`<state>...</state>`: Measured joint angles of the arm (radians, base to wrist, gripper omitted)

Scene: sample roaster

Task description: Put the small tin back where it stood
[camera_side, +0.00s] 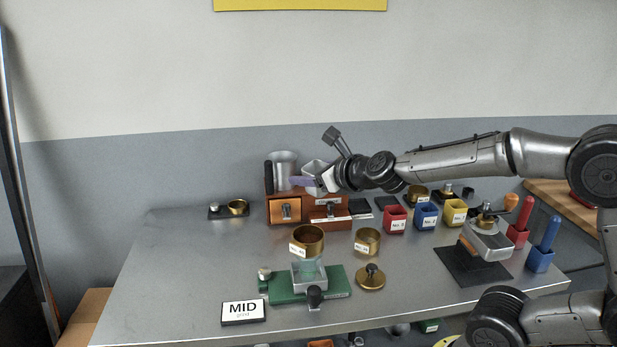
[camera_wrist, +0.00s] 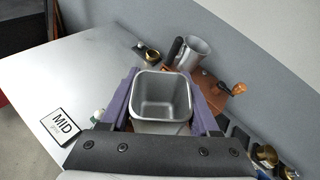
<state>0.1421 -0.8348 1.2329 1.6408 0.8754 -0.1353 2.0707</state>
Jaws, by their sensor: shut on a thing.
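The small tin (camera_wrist: 163,110) is a square, open-topped grey metal tin, and it looks empty. My gripper (camera_wrist: 160,82) is shut on it, with a purple finger on each side. In the side view the tin (camera_side: 313,167) is held, roughly upright, in front of the back wall by my gripper (camera_side: 312,181). It appears over the right part of a brown wooden box (camera_side: 284,211) with drawers. I cannot tell whether the tin touches the box. A tall grey metal cup (camera_side: 284,168) stands on the box, left of the tin.
A green-based stand (camera_side: 337,283) with a brass sieve (camera_side: 308,240) is in front, with another sieve (camera_side: 367,241) and a brass lid (camera_side: 370,279) beside it. A MID sign (camera_side: 243,312) is front left. The left table is mostly clear.

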